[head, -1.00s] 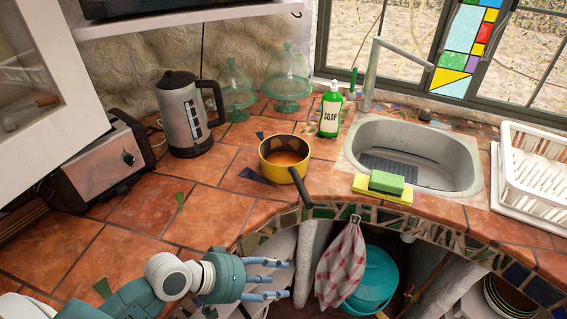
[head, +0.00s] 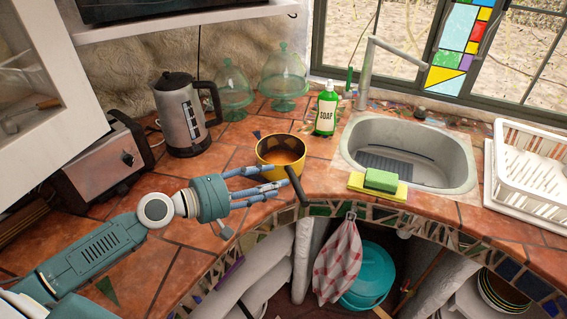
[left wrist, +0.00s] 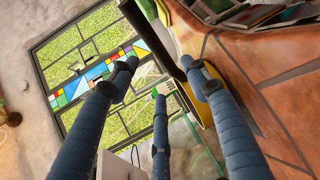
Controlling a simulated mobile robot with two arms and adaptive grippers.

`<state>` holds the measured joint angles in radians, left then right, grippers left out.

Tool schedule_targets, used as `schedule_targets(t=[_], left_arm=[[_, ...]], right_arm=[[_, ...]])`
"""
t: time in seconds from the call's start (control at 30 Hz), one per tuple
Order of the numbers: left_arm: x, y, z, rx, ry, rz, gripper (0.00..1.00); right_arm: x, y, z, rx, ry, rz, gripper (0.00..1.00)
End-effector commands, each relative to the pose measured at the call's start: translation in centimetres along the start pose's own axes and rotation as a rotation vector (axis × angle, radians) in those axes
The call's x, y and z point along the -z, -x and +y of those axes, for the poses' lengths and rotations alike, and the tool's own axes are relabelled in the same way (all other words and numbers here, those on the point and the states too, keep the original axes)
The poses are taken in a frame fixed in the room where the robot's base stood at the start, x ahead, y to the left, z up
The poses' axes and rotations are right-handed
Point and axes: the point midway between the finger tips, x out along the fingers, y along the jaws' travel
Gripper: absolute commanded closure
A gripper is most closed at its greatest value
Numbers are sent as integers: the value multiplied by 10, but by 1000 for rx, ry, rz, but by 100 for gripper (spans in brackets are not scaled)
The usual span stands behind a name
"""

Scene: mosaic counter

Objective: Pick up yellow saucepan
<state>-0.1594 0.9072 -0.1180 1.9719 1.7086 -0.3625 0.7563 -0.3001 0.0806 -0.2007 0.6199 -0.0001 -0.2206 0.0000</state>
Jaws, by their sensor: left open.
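The yellow saucepan (head: 283,157) stands upright on the tiled counter, with its dark handle (head: 297,186) pointing to the front edge. My left gripper (head: 272,181) is open and empty. Its blue fingers are at the near left side of the saucepan, close to the base of the handle; whether they touch it I cannot tell. In the left wrist view, a strip of the saucepan's yellow side (left wrist: 206,112) and the dark handle (left wrist: 172,45) show between and behind the spread fingers. The right gripper is not in view.
A green soap bottle (head: 326,112) stands behind the saucepan. A sponge (head: 381,180) lies right of it by the sink (head: 458,170). A kettle (head: 184,120), glass domes (head: 284,72) and a toaster (head: 95,165) stand to the left. A towel (head: 338,258) hangs below the edge.

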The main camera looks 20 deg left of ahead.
Motion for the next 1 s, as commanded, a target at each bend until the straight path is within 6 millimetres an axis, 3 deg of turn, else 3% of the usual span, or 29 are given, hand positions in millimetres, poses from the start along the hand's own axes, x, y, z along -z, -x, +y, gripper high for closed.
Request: schedule_targets(t=[0.33,0.6,0.9,1.0], left_arm=[[0,-32,2,-1,1,0,53],[0,-70,0,-1,1,-1,53],[-1,-76,-3,2,-2,-1,53],[-1,-76,-3,2,-2,-1,71]], right_arm=[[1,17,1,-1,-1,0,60],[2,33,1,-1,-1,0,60],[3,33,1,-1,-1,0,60],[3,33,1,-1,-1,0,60]])
